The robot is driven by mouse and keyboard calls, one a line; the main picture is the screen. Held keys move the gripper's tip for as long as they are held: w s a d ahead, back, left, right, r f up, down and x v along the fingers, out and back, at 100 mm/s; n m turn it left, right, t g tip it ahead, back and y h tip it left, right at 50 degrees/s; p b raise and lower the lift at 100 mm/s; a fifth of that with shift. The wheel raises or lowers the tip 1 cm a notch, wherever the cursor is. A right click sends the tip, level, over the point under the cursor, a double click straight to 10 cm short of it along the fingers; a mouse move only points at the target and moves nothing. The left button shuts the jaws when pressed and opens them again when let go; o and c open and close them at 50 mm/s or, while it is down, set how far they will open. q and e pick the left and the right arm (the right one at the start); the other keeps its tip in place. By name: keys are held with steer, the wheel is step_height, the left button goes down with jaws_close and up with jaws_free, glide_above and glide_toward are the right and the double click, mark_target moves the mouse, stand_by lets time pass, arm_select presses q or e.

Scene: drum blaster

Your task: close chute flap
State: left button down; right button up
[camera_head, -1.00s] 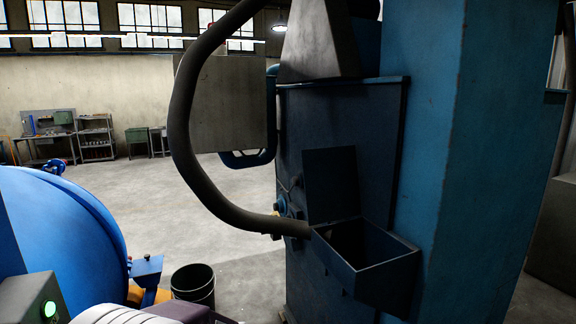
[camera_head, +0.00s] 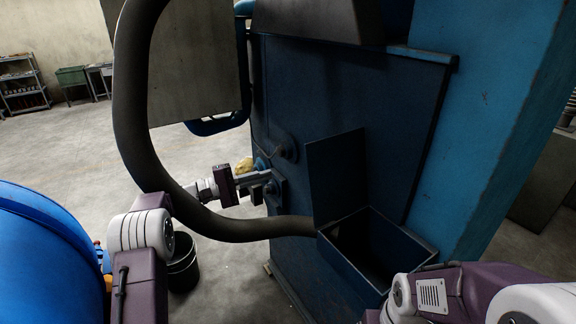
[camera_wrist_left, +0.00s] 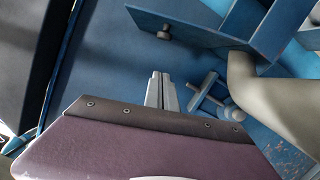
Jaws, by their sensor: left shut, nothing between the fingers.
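The chute flap (camera_head: 337,178) is a dark blue plate standing upright, open, at the back edge of the chute box (camera_head: 372,290). The box's top opening is uncovered and dark inside. My left gripper (camera_head: 262,178) is left of the flap, apart from it, beside the machine's side fittings. Its two grey fingers are shut and empty in the left wrist view (camera_wrist_left: 162,92), pointing at a blue panel (camera_wrist_left: 120,60). My right arm comes in at the lower right, in front of the box; its gripper is out of view.
A T-shaped handle (camera_wrist_left: 207,92) sits right of my left fingers. A blue drum (camera_head: 45,265) and a black bin (camera_head: 183,265) stand at the left.

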arm_select(q)
steer(key=w+d+r+p, duration=0.1)
steer(key=d+p, duration=0.6)
steer(key=d, duration=0.4)
steer(key=shift+w+r, duration=0.2)
